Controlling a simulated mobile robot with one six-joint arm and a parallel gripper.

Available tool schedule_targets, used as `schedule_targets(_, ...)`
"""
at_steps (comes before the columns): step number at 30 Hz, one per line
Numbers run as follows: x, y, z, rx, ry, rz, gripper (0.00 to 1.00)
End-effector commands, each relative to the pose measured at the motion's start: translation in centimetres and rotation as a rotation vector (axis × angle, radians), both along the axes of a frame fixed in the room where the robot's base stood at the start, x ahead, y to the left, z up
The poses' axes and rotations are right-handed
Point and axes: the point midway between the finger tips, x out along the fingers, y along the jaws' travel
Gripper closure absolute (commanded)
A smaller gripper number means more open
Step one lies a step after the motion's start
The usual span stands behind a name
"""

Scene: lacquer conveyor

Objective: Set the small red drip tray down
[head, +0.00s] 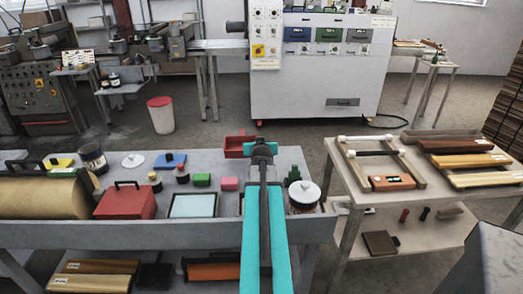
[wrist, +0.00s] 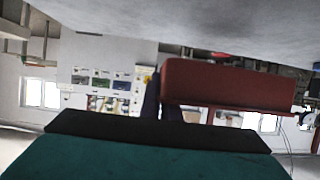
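The small red drip tray (head: 234,147) is at the back edge of the grey bench, just left of my gripper (head: 262,146). In the wrist view, which is upside down, the red tray (wrist: 228,83) fills the right of centre. My gripper's dark fingers (wrist: 165,102) meet the tray's near end and appear shut on it. The tray looks roughly level and close to the grey surface. I cannot tell whether it touches it. The finger contact is partly hidden by the tray and the gripper body.
A bin (head: 161,116) stands behind.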

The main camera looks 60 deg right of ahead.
Motion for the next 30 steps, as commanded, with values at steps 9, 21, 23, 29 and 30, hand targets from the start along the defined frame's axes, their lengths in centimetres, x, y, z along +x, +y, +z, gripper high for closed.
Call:
schedule_targets(9, -0.8, -0.1, -0.7, 0.001, -0.001, 0.0, 1.0)
schedule_targets(21, -0.8, 0.0, -3.5, 0.0, -0.002, 0.001, 1.0)
schedule_targets(23, -0.7, 0.0, -3.5, -0.001, -0.001, 0.001, 1.0)
schedule_targets(29, -0.7, 0.0, -3.5, -0.001, -0.001, 0.001, 1.0)
schedule_targets(30, -0.7, 0.0, -3.6, -0.001, -0.001, 0.001, 1.0)
